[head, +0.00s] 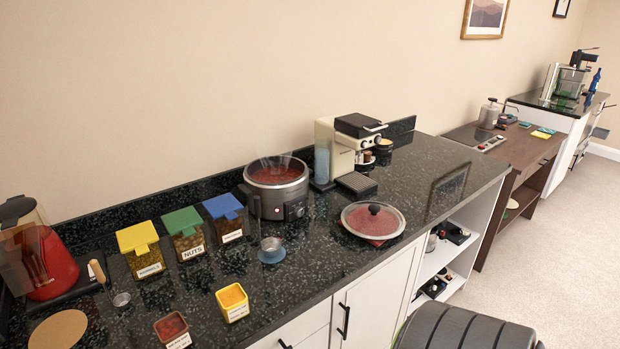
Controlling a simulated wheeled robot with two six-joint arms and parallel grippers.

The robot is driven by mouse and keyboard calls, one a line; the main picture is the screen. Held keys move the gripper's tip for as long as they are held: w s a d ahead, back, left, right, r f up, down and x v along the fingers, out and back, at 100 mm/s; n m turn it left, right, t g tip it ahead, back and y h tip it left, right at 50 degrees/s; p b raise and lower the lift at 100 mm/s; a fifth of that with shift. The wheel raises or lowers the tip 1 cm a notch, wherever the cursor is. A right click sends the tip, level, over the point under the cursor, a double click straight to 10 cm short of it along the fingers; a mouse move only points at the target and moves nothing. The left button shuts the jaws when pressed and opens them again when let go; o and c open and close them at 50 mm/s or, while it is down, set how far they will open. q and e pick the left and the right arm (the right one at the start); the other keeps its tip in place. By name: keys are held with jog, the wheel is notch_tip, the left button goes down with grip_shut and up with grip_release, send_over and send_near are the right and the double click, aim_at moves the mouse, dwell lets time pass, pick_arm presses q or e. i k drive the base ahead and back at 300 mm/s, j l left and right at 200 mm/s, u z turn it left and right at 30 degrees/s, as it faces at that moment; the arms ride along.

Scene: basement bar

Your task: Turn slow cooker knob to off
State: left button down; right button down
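The slow cooker (262,204) stands on the dark speckled counter near the back wall, in the middle of the head view. It is a dark round pot, uncovered, with red food inside and faint steam above. A dark control panel with a knob (297,211) is on its front right side. The knob is too small for me to read its setting. A round glass lid (373,221) with a dark red handle lies on the counter to the right of the cooker. Neither of my grippers is in view.
A cream coffee machine (340,145) stands close to the right of the cooker. Canisters with yellow (137,236), green (183,221) and blue (222,206) lids stand to its left. The counter's right part (440,170) is largely clear.

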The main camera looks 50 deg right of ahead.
aim_at(300, 211)
jog(key=k+z, duration=0.15)
jog(key=z, duration=1.4)
